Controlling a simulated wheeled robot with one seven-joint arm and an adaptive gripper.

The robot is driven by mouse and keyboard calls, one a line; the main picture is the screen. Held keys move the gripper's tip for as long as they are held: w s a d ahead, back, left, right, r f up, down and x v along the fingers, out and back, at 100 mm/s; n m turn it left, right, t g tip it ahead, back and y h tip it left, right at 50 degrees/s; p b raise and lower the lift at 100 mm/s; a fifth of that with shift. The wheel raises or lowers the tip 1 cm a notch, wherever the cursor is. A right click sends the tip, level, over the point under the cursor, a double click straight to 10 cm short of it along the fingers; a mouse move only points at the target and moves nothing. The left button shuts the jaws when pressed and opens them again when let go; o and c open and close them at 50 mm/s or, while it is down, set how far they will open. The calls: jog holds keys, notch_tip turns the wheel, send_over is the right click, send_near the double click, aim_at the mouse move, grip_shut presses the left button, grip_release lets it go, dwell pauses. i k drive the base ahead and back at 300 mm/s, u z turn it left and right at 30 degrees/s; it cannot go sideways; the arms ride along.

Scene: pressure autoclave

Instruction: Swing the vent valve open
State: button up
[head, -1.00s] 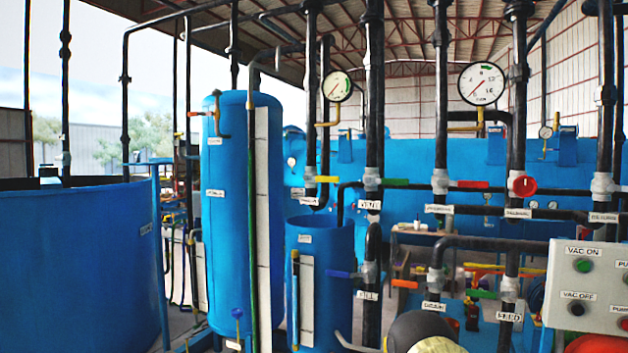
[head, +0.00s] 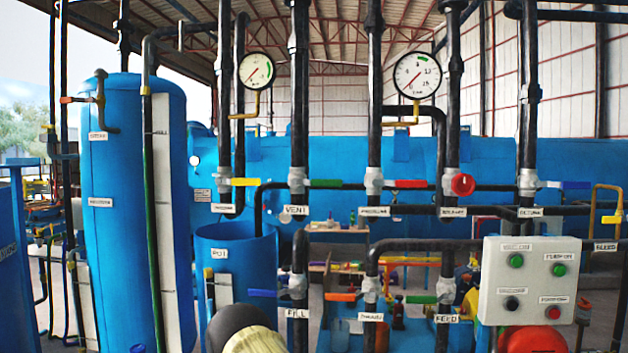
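The vent valve (head: 297,180) is a grey body on a vertical black pipe, a little left of the middle. A white label reading VENT (head: 295,210) is just below it. Its green lever (head: 326,183) points right, level and across the upright pipe. My gripper is not in view, and nothing touches the lever. A dark rounded part with a cream section, likely of my own arm, shows at the bottom left of the middle, well below the valve.
A yellow lever (head: 245,182) is close on the left, and a red lever (head: 410,184) and a red handwheel (head: 463,185) are on the right. Lower down are the FILL valve's blue lever (head: 262,293) and a control box (head: 530,282). A blue tank (head: 135,220) stands left.

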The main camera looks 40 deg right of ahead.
aim_at(331, 183)
jog(key=z, duration=0.6)
jog(key=i, duration=0.85)
jog(key=z, duration=0.85)
